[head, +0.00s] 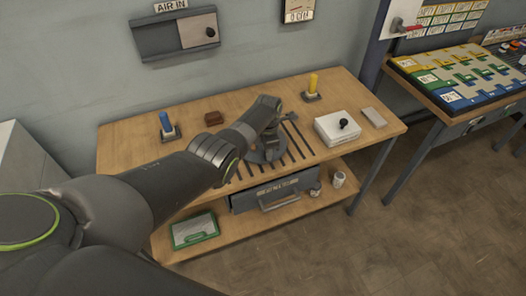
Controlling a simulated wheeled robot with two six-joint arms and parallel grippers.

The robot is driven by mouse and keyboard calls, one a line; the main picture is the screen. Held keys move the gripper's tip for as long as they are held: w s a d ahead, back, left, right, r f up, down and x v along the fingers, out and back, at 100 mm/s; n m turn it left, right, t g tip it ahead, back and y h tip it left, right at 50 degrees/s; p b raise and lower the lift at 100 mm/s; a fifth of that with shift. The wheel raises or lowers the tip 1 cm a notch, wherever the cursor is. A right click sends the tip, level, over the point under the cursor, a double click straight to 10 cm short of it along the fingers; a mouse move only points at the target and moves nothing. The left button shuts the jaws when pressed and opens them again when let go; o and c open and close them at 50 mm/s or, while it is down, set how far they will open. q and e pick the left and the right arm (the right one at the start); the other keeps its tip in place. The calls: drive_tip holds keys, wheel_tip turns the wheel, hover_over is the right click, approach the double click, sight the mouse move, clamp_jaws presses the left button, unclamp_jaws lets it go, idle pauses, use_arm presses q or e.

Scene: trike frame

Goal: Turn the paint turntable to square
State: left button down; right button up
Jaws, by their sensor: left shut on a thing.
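The paint turntable (256,157) is a grey round piece on the wooden bench, mostly hidden by my arm. Dark parallel bars lie on the bench around it. My left gripper (270,144) reaches over it from the left, pointing down, and is shut on a part of the turntable. The fingertips and the gripped part are hard to make out behind my wrist. I cannot tell the turntable's exact angle. My right gripper is not in view.
On the bench (125,152) stand a blue post (165,122), a brown block (213,118), a yellow post (313,83) and a white box with a black knob (338,128). A drawer (275,191) hangs below. A green-edged tray (194,231) lies on the lower shelf.

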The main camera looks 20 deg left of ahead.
use_arm(q)
drive_tip(key=shift+w+d+n, duration=0.2)
drive_tip(key=shift+w+n, duration=0.05)
drive_tip(key=shift+n, duration=0.15)
idle(0.3)
drive_tip(key=c, duration=1.2)
unclamp_jaws()
drive_tip(key=shift+c, duration=0.2)
drive_tip(key=shift+r, duration=0.15)
drive_tip(key=shift+r, duration=0.25)
wheel_tip(320, 180, up, 5)
drive_tip(key=shift+r+p, duration=0.1)
drive_tip(key=shift+p, duration=0.95)
wheel_tip(320, 180, up, 12)
drive_tip(key=shift+f+b, duration=0.25)
drive_tip(key=shift+b, duration=0.15)
